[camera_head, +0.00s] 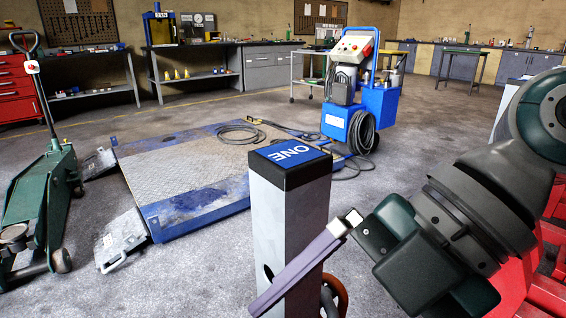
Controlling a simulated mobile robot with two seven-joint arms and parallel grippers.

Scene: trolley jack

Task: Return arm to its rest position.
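My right arm (495,195) comes in from the right edge, bent down toward the lower middle. Its gripper (305,268) is near the bottom centre, with a pale, slim finger part pointing down and to the left. I see it nearly edge-on, so the gap between the fingers does not show. No held object can be made out. My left arm and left gripper are not in view. A green trolley jack (38,215) stands on the floor at the far left, its long handle raised and leaning to the upper left, well apart from my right gripper.
A blue-framed platform with a metal plate (190,165) lies on the floor ahead. A blue wheeled machine (350,85) with coiled hose stands behind it. Workbenches (275,65) and a red drawer cabinet (14,90) line the back. Open floor (440,120) lies at the right.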

